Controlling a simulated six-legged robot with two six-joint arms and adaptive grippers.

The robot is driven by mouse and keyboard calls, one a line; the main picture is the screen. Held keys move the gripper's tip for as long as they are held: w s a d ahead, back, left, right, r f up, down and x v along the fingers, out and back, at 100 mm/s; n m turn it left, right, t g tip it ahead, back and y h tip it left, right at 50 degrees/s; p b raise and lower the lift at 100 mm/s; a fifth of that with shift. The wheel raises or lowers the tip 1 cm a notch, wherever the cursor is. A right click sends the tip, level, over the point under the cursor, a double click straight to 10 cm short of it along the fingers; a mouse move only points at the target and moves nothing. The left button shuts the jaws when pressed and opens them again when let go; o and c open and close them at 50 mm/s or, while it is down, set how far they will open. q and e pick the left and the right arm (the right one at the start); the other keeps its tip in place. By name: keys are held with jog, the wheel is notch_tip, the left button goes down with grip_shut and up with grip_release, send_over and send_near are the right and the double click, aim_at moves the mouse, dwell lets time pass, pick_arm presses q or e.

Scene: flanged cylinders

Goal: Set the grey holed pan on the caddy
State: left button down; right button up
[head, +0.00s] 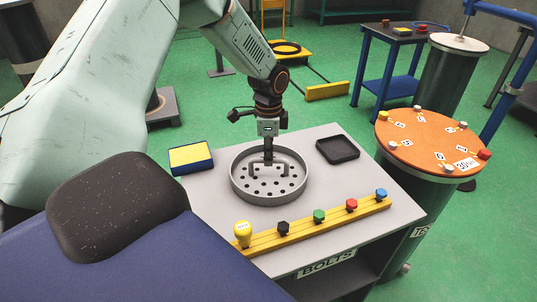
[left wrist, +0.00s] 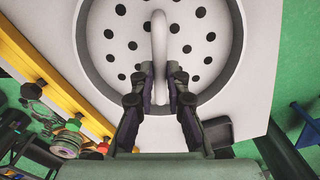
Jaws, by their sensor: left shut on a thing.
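The grey holed pan (head: 241,190) sits on the light grey top of the caddy (head: 333,208), which is labelled BOLTS. The pan is round, with a low rim, several holes in its floor and a handle across the middle. My left gripper (head: 268,160) points down into the pan and is shut on the handle. In the left wrist view the gripper (left wrist: 161,76) has its fingers on both sides of the handle (left wrist: 159,30), above the holed floor. Whether the pan touches the top or hangs just above it, I cannot tell. My right gripper is not in view.
A yellow rail (head: 320,226) with several coloured knobs runs along the front of the top. A black tray (head: 338,150) and a yellow-blue box (head: 191,157) lie beside the pan. An orange-topped drum (head: 432,140) stands close at the right.

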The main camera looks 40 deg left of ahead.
pick_arm(q)
jog(key=c, duration=1.7)
grip_release()
jog(key=shift+c, duration=0.2)
jog(key=o, duration=0.4)
jog(key=shift+s+r, duration=0.2)
jog(key=shift+w+f, duration=0.1)
jog(key=shift+w, duration=0.1)
notch_tip(320, 180, up, 12)
jog(key=p, duration=0.2)
